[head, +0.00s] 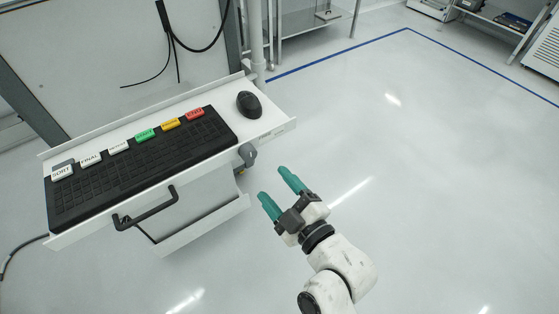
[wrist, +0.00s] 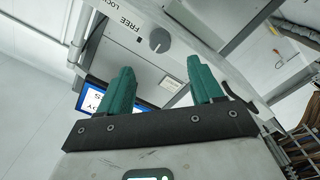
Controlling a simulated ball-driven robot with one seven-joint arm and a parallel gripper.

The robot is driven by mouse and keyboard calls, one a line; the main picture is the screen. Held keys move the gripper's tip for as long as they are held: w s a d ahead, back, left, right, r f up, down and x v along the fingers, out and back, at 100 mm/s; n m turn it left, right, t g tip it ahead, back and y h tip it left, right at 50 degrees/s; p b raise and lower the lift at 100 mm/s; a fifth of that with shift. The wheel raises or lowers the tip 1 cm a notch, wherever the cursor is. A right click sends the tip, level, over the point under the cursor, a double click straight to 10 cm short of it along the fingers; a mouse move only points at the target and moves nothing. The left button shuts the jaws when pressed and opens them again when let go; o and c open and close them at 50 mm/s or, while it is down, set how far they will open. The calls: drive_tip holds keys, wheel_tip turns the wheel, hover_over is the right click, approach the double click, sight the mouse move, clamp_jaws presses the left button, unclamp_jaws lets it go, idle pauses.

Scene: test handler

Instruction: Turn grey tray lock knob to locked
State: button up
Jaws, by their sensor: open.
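The grey tray lock knob (head: 247,154) sits at the right end of the keyboard tray (head: 268,128), just under its edge. In the wrist view the knob (wrist: 160,41) is round and grey, on a pale panel beside a printed FREE label (wrist: 130,26). A second label, partly cut off, starts with LOC (wrist: 97,4). Which label the knob points to is unclear. My gripper (head: 279,190) has two green fingers, open and empty, below and right of the knob in the head view. In the wrist view the knob shows beyond the gap between the fingertips (wrist: 160,72), apart from them.
The tray carries a black keyboard (head: 140,165) with several coloured labels and a black mouse (head: 249,104). A black handle (head: 146,211) juts from its front. A blue-framed sign (wrist: 92,98) shows behind the fingers. The floor (head: 420,180) to the right is clear.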

sight(251, 157)
drive_tip(key=p+x, duration=0.1)
drive_tip(key=x, duration=0.9)
drive_tip(key=c, duration=1.1)
